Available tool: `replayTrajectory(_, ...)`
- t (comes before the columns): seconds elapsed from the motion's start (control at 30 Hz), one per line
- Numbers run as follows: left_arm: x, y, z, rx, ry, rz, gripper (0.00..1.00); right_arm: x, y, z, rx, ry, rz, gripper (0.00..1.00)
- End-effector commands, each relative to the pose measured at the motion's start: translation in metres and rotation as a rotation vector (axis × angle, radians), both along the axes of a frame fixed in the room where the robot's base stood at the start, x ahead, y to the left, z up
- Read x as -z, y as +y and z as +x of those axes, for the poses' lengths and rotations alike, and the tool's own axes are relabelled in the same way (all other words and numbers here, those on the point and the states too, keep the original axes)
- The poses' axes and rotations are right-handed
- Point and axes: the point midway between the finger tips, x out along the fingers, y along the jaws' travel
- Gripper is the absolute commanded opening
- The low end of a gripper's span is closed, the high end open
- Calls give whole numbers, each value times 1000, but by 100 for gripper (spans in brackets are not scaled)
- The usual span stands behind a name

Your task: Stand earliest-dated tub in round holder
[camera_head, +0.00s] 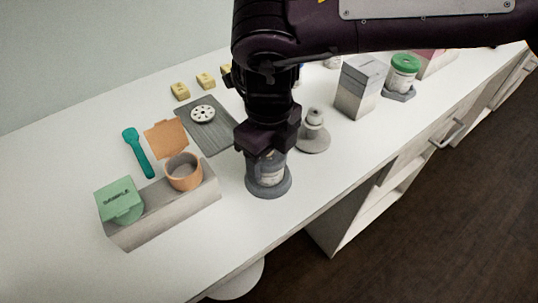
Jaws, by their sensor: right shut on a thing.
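My right gripper (266,143) points down and is shut on a tub (268,169) with a pale label. The tub is upright and its top is hidden by the gripper. Its lower end is within the outline of a round grey holder (283,187) on the counter; I cannot tell whether it rests on the holder's floor. Any date on the label is too small to read. Another tub with a green lid (404,66) stands in an angular grey base (399,95) at the back right. My left gripper is not in view.
A grey block (170,213) at the left carries an orange cup (184,171) and a green piece (120,200). A grey knobbed piece (313,132) stands just right of the holder, and grey boxes (359,86) stand behind. The counter's front edge is close to the holder.

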Motion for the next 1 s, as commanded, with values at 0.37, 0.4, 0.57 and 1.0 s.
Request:
replayTrajectory(0.37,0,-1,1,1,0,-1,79,2,0,0,0,-1,1,77)
replayTrajectory(0.4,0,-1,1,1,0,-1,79,2,0,0,0,-1,1,80)
replayTrajectory(0.57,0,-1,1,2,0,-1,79,2,0,0,0,-1,1,80)
replayTrajectory(1.0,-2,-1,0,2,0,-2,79,-49,1,1,1,-6,3,80)
